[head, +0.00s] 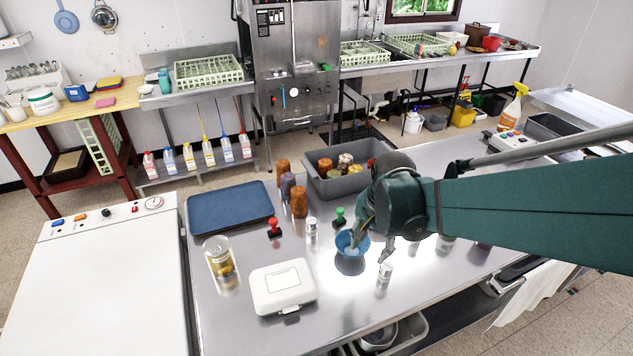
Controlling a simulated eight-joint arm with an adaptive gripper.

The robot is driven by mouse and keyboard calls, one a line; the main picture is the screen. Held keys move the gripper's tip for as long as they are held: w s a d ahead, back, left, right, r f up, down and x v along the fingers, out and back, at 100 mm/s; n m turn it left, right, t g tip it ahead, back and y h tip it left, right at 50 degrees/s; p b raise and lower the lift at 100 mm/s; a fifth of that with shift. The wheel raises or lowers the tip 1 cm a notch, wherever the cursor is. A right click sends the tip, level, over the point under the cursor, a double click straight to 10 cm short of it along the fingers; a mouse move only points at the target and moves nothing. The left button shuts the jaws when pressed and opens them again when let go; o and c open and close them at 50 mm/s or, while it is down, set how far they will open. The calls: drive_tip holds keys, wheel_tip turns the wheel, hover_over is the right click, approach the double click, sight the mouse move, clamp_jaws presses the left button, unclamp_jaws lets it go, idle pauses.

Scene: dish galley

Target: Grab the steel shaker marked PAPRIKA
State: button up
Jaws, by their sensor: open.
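Two small steel shakers stand on the steel counter (245,325). One shaker (312,230) is left of the blue bowl, by a green-handled stamp. The other shaker (385,271) is nearer the front, just below my gripper in the picture. Their markings are too small to read, so I cannot tell which one says PAPRIKA. My gripper (374,246) is open, with its fingers pointing down beside the blue bowl (343,240). Nothing shows between the fingers. Whether the fingers are above or behind the front shaker is hard to tell.
A grey bin (325,188) of jars stands behind my gripper, with several amber and dark jars (299,203) beside it. Red (274,228) and green (340,216) stamps, a glass jar (219,257), a white case (283,287) and a blue tray (230,208) stand left. Bare counter surrounds the front shaker.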

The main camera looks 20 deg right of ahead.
sight(387, 265)
drive_tip(key=d+f+m, duration=0.1)
drive_tip(key=d+f+m+g, duration=0.1)
drive_tip(key=d+f+m, duration=0.2)
drive_tip(key=d+f, duration=0.1)
drive_tip(key=shift+s+d+g+p, duration=0.15)
drive_tip(key=shift+s+g+p, duration=0.15)
drive_tip(key=shift+s+p, duration=0.05)
drive_tip(key=shift+s+d+f+m+y, duration=0.2)
drive_tip(key=shift+d+f+m+y, duration=0.1)
drive_tip(key=shift+d+f+m, duration=0.35)
drive_tip(key=shift+a+r, duration=0.1)
drive_tip(key=shift+a, duration=0.05)
drive_tip(key=shift+f, duration=1.3)
drive_tip(key=shift+s+f+b, duration=0.1)
drive_tip(key=shift+f+b, duration=0.5)
drive_tip(key=shift+f, duration=2)
drive_tip(key=c, duration=1.1)
